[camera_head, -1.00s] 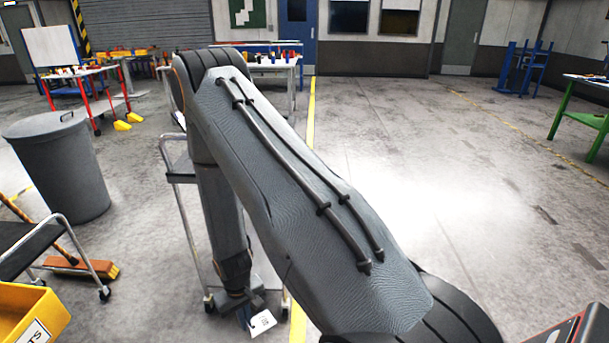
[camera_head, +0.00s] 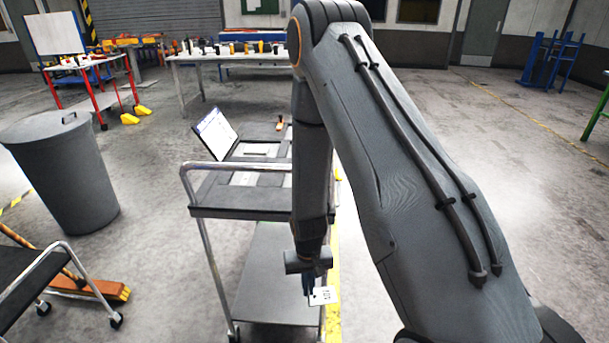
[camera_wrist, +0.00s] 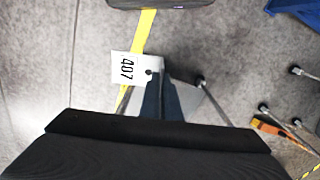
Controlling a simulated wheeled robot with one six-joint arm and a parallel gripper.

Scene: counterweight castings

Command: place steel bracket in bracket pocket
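My gripper (camera_head: 309,284) hangs low in front of the cart in the head view, fingers pointing down. In the wrist view its two dark fingers (camera_wrist: 161,95) are close together on a pale flat piece marked 407, with a hole near one edge; I take it as the steel bracket (camera_wrist: 127,67). It also shows beside the fingertips in the head view (camera_head: 324,295). Most of what is between the fingers is hidden. A dark tray with grey recesses (camera_head: 226,183) lies on the cart top. My arm hides its right part, and I cannot tell which recess is the bracket pocket.
The cart (camera_head: 245,214) has a rail at its left and a lower shelf. A tilted white board (camera_head: 214,133) stands at its back. A grey bin (camera_head: 66,170), another dark cart (camera_head: 28,275) and a broom (camera_head: 95,288) are at left. Open floor lies right.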

